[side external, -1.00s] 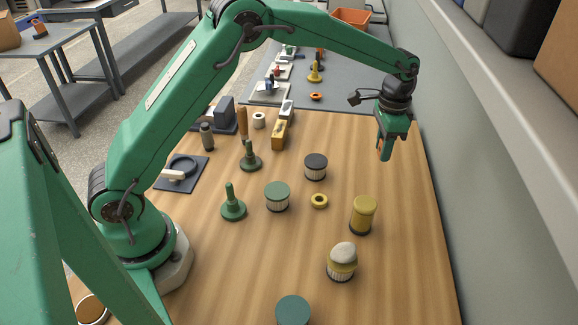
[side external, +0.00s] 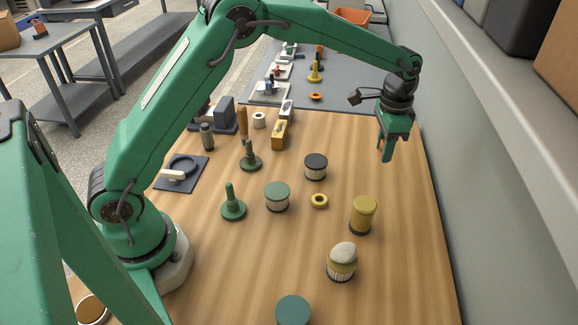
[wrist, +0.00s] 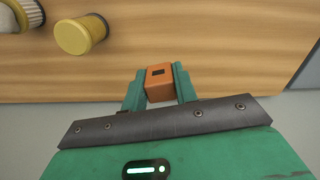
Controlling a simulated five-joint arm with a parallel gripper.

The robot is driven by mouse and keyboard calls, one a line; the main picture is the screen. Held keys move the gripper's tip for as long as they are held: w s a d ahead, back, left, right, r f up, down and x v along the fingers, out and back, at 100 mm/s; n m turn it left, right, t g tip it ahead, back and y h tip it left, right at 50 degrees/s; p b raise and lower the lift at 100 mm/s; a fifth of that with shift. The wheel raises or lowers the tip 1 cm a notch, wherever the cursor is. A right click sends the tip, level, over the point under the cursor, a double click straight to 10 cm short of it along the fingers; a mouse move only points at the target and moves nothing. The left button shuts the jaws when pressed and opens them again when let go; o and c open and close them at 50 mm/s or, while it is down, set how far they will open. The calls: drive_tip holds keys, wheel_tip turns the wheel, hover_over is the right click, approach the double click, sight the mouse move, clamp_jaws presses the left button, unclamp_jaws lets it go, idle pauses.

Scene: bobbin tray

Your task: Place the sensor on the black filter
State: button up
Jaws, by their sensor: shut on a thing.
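The sensor (wrist: 159,84) is a small orange block with a dark square on its face, in the wrist view. My gripper (wrist: 159,88) is shut on it, one green finger on each side. In the side external view my gripper (side external: 386,155) hangs at the far right of the wooden table, and the sensor is mostly hidden by its fingers. The black filter (side external: 316,166) is a short pleated cylinder with a black top, upright on the table, to the left of my gripper and apart from it. Its top looks bare.
Green-handled pieces (side external: 233,204) are further left. A grey wall runs along the right.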

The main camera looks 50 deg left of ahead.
drive_tip(key=s+a+r+m, duration=0.1)
drive_tip(key=s+a+r, duration=0.1)
drive_tip(key=s, duration=0.5)
drive_tip(key=s+a+r+m, duration=0.1)
drive_tip(key=s+r, duration=0.2)
drive_tip(key=s, duration=0.4)
drive_tip(key=shift+s+a, duration=0.2)
drive_tip(key=shift+a, duration=0.2)
hover_over(314, 160)
wheel_tip(314, 160, down, 7)
drive_tip(key=shift+f, duration=2)
drive_tip(key=shift+d+f, duration=0.1)
drive_tip(key=shift+f, duration=0.05)
drive_tip(key=o, duration=1)
drive_tip(key=shift+c, duration=0.2)
